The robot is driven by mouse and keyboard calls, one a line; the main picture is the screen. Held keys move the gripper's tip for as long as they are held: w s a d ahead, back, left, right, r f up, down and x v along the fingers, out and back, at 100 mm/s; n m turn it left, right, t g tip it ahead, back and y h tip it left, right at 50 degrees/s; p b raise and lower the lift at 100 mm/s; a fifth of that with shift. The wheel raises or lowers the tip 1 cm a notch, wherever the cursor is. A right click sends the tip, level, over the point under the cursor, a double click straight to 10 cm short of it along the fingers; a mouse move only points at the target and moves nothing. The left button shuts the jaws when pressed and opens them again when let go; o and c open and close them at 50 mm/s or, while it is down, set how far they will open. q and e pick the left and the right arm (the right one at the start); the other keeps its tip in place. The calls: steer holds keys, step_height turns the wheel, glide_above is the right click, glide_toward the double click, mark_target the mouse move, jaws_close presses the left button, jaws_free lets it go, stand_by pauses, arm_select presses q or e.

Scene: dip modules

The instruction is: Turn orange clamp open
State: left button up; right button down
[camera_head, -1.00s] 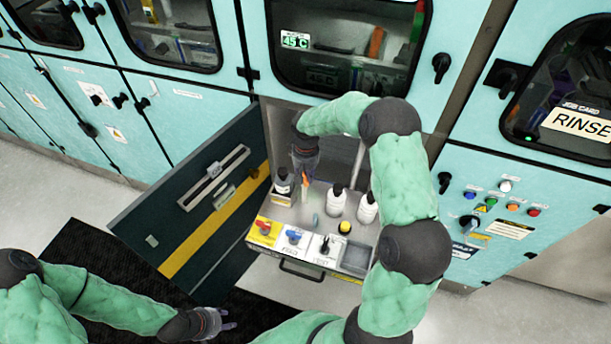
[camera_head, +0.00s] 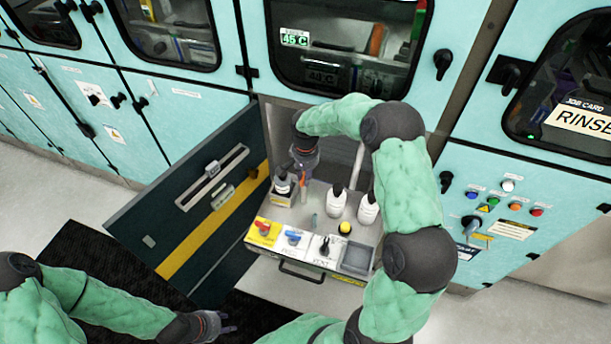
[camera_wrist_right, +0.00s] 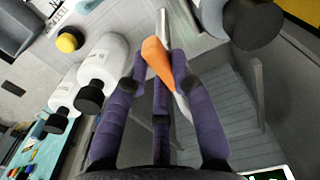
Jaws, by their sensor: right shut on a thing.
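The orange clamp (camera_head: 303,184) stands at the back of the pulled-out tray, between a dark-capped bottle and two white bottles. In the right wrist view the orange clamp (camera_wrist_right: 157,62) lies between purple fingers, along a thin pale tube. My right gripper (camera_head: 302,168) reaches down from above and is shut on the clamp. It also fills the middle of the right wrist view (camera_wrist_right: 160,75). The clamp's exact angle to the tube is hard to tell. My left gripper (camera_head: 222,324) is low, over the dark mat, away from the tray; its fingers appear spread and empty.
The tray (camera_head: 285,248) carries red, blue and black valve handles at its front. Two white bottles (camera_head: 367,211) stand right of the clamp; a dark-capped bottle (camera_head: 283,184) stands close on its left. A yellow knob (camera_head: 344,228) sits in front. The open cabinet door (camera_head: 150,200) is at left.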

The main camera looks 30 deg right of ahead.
stand_by(0.5)
steer(key=c, duration=1)
jaws_free()
steer(key=shift+c, duration=0.2)
step_height(320, 180, up, 12)
